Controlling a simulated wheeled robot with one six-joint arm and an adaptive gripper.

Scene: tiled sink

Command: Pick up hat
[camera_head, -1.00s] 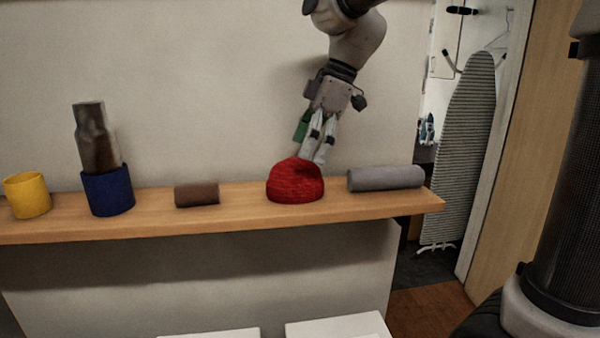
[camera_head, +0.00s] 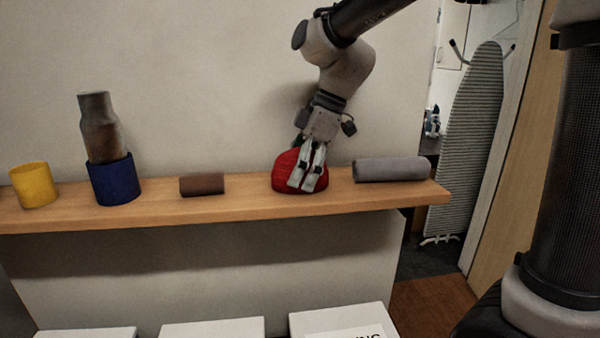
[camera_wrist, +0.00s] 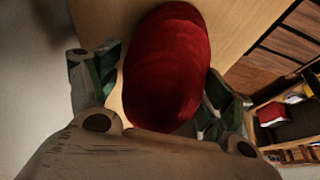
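The red knitted hat (camera_head: 284,172) sits dome-up on the wooden shelf, between a brown roll and a grey roll. My gripper (camera_head: 306,184) is lowered over it, its fingers in front of the hat's right part in the head view. In the wrist view the hat (camera_wrist: 168,65) lies between my two spread fingers, and my gripper (camera_wrist: 160,90) is open. The right finger is very close to the hat's side; I cannot tell if it touches. The left finger stands slightly apart from it.
The wooden shelf (camera_head: 240,206) also holds a grey roll (camera_head: 392,169), a brown roll (camera_head: 202,184), a blue cup (camera_head: 114,182) with a brown bottle (camera_head: 100,128) in it, and a yellow cup (camera_head: 34,185). The wall is close behind. White boxes (camera_head: 342,322) stand below.

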